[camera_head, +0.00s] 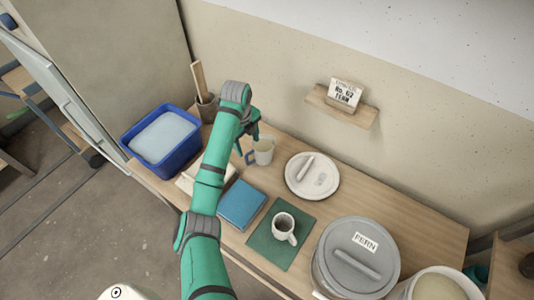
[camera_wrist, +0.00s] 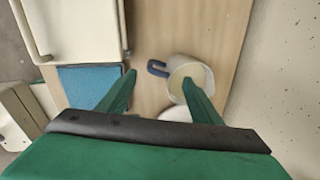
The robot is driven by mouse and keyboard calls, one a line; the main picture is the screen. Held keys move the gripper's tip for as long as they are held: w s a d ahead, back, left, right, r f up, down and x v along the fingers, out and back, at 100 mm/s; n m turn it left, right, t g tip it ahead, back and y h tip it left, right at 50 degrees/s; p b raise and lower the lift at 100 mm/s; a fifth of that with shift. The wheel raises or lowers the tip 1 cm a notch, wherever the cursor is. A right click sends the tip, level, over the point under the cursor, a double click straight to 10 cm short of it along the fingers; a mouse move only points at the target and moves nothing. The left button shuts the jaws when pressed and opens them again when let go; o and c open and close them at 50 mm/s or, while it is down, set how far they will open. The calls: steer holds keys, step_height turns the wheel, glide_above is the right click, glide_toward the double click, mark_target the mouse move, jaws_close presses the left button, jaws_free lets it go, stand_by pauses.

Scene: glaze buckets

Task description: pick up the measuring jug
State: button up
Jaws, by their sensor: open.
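The measuring jug (camera_head: 264,152) is a pale cup-like vessel with a dark blue handle, standing upright on the wooden table. In the wrist view the jug (camera_wrist: 186,70) shows its open mouth, with the handle pointing left. My gripper (camera_head: 249,137) is beside and above the jug in the head view. In the wrist view my gripper (camera_wrist: 159,80) has its fingers spread and empty. The right fingertip overlaps the jug's body in the picture and the handle shows between the fingertips. I cannot tell whether a finger touches the jug.
A blue tub (camera_head: 160,157) stands left, beside a pot with sticks (camera_head: 206,107). A round lid (camera_head: 312,176) lies right of the jug. The wall is behind.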

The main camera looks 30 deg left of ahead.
glide_above(251, 162)
steer(key=f, duration=0.4)
steer(key=shift+s+a+f, duration=0.15)
steer(key=shift+s+f, duration=0.05)
steer(key=shift+f, duration=0.05)
steer(key=shift+w+f, duration=0.15)
steer(key=shift+f, duration=1.4)
steer(key=shift+w+f, duration=0.1)
steer(key=shift+f, duration=1.45)
steer(key=shift+r, duration=0.1)
jaws_close()
